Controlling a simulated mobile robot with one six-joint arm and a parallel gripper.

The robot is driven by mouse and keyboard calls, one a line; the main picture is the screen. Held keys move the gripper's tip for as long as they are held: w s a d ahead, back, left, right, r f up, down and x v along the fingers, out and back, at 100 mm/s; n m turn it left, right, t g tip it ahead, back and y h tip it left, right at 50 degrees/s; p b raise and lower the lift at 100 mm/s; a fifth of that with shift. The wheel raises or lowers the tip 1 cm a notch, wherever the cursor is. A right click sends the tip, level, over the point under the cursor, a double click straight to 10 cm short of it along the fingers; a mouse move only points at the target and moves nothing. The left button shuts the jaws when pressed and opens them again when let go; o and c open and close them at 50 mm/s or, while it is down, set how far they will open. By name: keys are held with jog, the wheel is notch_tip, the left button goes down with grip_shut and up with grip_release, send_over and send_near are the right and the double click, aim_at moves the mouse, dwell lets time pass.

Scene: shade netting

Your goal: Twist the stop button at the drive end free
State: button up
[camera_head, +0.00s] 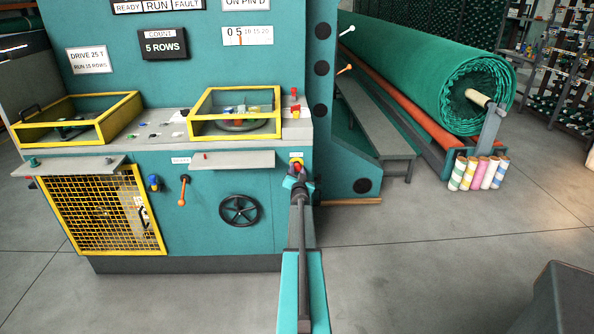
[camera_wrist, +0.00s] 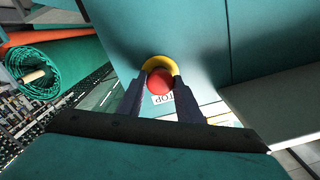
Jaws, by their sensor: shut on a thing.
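The stop button has a red head (camera_wrist: 160,82) and a yellow collar (camera_wrist: 162,63), with a white label reading "TOP" (camera_wrist: 163,99) beside it in the wrist view. The fingers are shut on the button. In the head view my arm hides what lies below the button.
A black handwheel (camera_head: 239,210) and an orange lever (camera_head: 183,190) are on the front panel.

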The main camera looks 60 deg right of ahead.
jog(key=o, duration=0.9)
jog(key=shift+w, duration=0.1)
jog(key=shift+o, duration=0.2)
jog(key=shift+a, duration=0.1)
jog(key=shift+b+v, duration=0.65)
jog(key=shift+v, duration=0.8)
